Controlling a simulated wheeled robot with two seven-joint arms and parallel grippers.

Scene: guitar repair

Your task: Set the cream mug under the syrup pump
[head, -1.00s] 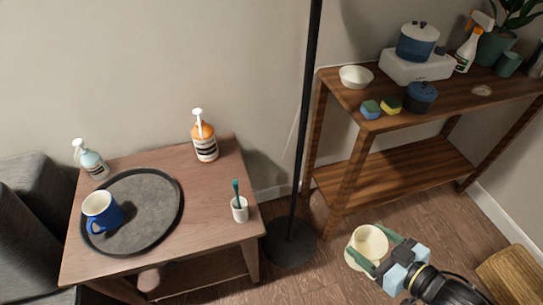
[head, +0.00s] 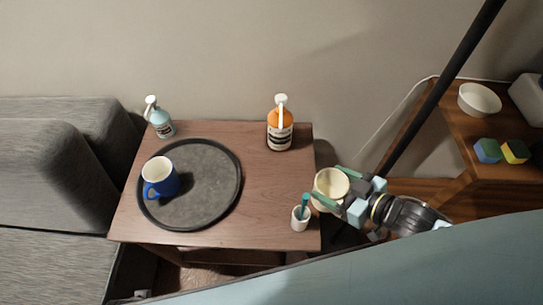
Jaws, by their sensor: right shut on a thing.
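The cream mug (head: 330,188) is held in my right gripper (head: 336,192), which is shut on it at the right edge of the small wooden table. The syrup pump is probably the orange bottle with a white pump top (head: 280,127) at the table's back right; its label is too small to read. A pale teal pump bottle (head: 160,121) stands at the back left. The mug is to the right of and nearer than the orange bottle, apart from it. My left gripper is not in view.
A round dark tray (head: 215,200) holds a blue and white mug (head: 160,178). A small white cup with a teal brush (head: 300,217) stands close to the held mug. The tabletop (head: 262,190) is bare between tray and cup. A black pole (head: 432,98) rises at right.

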